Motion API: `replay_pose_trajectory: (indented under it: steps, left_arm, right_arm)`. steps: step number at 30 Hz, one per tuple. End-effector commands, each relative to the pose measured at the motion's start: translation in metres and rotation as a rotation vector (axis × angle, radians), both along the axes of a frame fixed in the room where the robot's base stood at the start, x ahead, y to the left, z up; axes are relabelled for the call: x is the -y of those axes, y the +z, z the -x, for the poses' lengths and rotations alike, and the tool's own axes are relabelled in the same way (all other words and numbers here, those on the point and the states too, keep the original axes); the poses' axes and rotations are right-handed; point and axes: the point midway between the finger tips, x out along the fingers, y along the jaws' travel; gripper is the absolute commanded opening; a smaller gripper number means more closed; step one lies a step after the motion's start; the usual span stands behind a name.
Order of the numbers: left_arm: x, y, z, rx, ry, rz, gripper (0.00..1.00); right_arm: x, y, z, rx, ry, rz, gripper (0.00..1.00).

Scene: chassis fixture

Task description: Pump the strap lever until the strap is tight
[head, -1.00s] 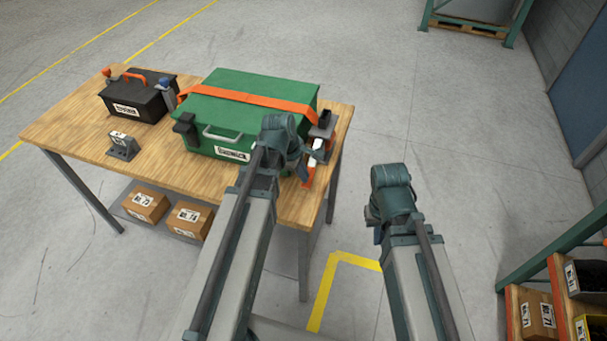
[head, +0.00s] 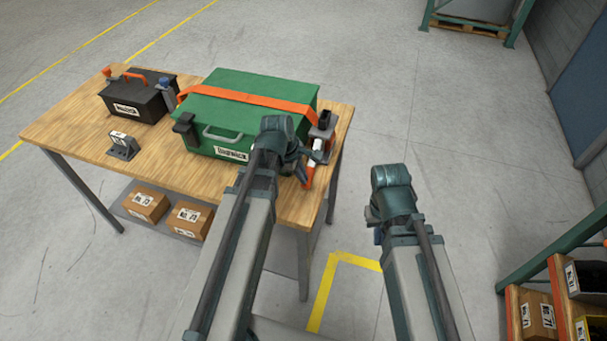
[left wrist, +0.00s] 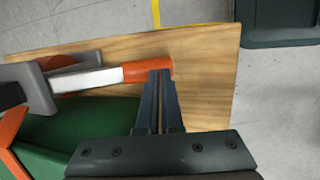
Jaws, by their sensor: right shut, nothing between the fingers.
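The green case (head: 245,90) lies on the wooden table with an orange strap (head: 245,98) across its lid. The strap lever (head: 309,174) stands at the case's right end, with a pale arm and an orange grip. In the left wrist view the lever's orange grip (left wrist: 140,72) points right from a grey bracket (left wrist: 38,90). My left gripper (left wrist: 160,74) is shut, its fingertips over the outer end of the grip; whether they press on it is unclear. My right gripper (head: 375,222) is shut and empty, off the table's right side, its fingers mostly hidden by my arm.
A black toolbox (head: 138,98) with an orange handle stands at the table's back left. A small grey block (head: 122,147) with a label sits in front of it. Cartons (head: 187,219) lie on the shelf below. A shelf rack (head: 545,245) stands at the far right.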

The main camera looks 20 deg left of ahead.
Motion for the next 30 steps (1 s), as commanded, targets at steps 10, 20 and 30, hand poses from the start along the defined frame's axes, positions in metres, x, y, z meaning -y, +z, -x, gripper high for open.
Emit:
replay_pose_trajectory:
  steps: [10,20,30]
  left_arm:
    - [-0.016,0.064,0.034,0.008,0.002,0.001,0.0]
    - [-0.026,0.103,0.056,0.01,0.002,0.001,0.0]
    - [-0.03,0.112,0.063,0.01,0.001,0.002,0.0]
  right_arm:
    - [0.0,0.064,0.0,0.0,0.001,0.0,0.0]
    - [0.0,0.103,0.0,0.0,0.002,0.0,0.0]
    - [0.0,0.112,0.0,0.0,0.0,-0.001,0.0]
